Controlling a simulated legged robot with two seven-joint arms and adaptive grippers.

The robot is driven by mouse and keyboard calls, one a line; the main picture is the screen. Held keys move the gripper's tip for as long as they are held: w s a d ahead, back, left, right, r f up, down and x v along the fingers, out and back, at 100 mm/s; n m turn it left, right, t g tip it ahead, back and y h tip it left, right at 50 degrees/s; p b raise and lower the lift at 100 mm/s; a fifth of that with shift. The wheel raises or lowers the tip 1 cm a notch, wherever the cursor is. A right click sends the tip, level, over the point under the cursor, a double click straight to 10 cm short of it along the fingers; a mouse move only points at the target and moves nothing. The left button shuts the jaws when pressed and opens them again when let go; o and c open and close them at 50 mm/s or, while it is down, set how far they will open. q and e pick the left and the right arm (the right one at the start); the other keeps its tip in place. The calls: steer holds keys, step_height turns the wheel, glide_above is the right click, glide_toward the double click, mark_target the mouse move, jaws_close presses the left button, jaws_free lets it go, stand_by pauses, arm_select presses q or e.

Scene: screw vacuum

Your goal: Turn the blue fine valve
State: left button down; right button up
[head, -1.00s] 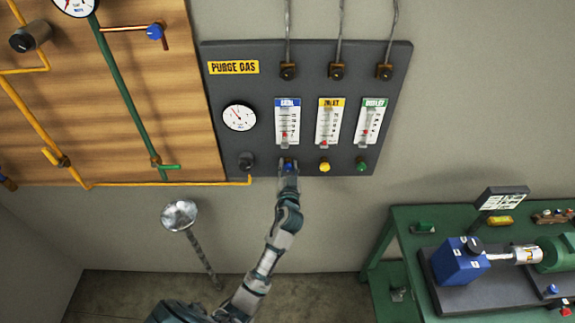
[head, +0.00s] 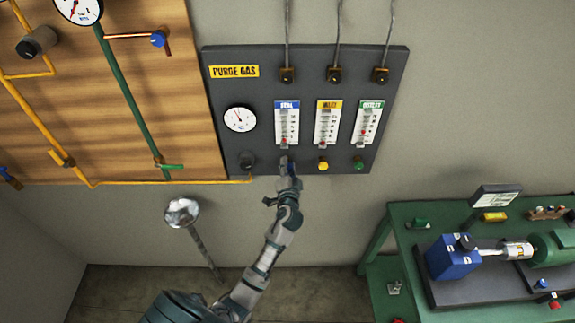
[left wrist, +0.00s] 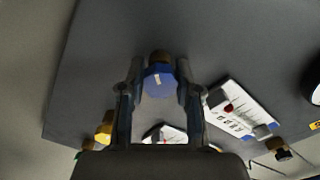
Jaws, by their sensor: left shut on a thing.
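The blue fine valve (left wrist: 159,82) is a blue knob with a pale mark on its face and a brass stem, low on the dark purge gas panel (head: 390,110). My left gripper (head: 287,166) reaches up to it under the blue-labelled flowmeter (head: 287,123). In the left wrist view, the fingers of my left gripper (left wrist: 160,80) stand on both sides of the blue knob and are shut on it. In the head view the gripper mostly hides the knob. My right gripper is not in view.
A yellow knob (head: 322,165) and a green knob (head: 358,163) sit close to the right of the blue one. A dark knob (head: 247,160) is to its left. A green bench (head: 400,225) with a pump stands at lower right.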

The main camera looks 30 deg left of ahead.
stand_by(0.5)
arm_select(q)
steer(key=c, duration=1)
jaws_free()
steer(key=shift+o, duration=1.1)
steer(key=shift+w+f, duration=0.1)
steer(key=shift+w, duration=0.1)
steer(key=shift+s+d, duration=0.15)
steer(key=shift+s, duration=0.15)
steer(key=v, duration=1.1)
steer(key=shift+d, duration=0.15)
steer(key=shift+s+f, duration=0.1)
steer(key=shift+f, duration=0.05)
